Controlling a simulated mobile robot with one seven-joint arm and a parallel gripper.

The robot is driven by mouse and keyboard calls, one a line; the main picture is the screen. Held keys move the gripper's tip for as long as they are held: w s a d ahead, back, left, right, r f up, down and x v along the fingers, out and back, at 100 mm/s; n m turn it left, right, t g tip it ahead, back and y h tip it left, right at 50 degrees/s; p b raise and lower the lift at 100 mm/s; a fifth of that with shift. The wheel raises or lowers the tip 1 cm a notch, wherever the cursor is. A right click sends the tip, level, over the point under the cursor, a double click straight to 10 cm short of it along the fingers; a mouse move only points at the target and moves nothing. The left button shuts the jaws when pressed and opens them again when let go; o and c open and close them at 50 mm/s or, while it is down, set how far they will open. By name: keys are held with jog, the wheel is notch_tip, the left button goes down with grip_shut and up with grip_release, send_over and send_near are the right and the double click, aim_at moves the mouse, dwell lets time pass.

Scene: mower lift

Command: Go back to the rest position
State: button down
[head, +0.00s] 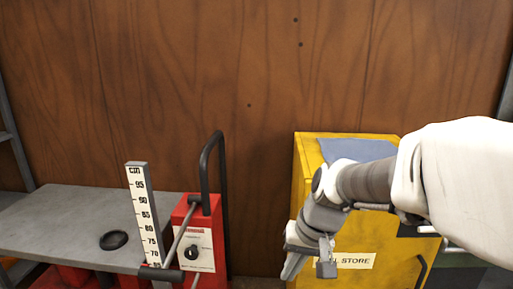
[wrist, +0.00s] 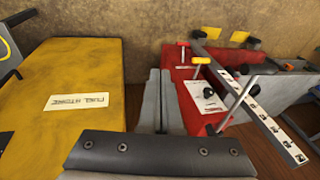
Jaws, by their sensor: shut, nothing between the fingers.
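My gripper (head: 290,268) hangs at the end of my arm in front of the left part of the yellow fuel store cabinet in the head view. Its fingers point down and a little left. In the wrist view the two grey fingers (wrist: 160,76) lie side by side, shut with nothing between them. The red lift unit (head: 201,225) with a dial on a white panel stands left of the gripper, apart from it. It also shows right of the fingers in the wrist view (wrist: 190,103).
The yellow cabinet (head: 308,190) stands behind my gripper. A cm scale post (head: 141,195) and a black handle (head: 205,165) rise by the red unit. A grey platform (head: 60,225) with a black disc (head: 114,240) is at the left. A wooden wall (head: 250,70) closes the back.

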jog(key=s+d+r+t+h, duration=0.1)
jog(key=s+d+r+t, duration=0.2)
jog(key=s, duration=0.4)
jog(key=s+d+r+t+h, duration=0.1)
jog(key=s+d+r+h, duration=0.1)
jog(key=s+d+r, duration=0.3)
notch_tip(320, 180, up, 20)
jog(key=s+p, duration=0.1)
jog(key=p, duration=2)
jog(key=shift+s+a+f+n, duration=0.2)
jog(key=shift+a+n, duration=0.1)
jog(key=shift+a, duration=0.05)
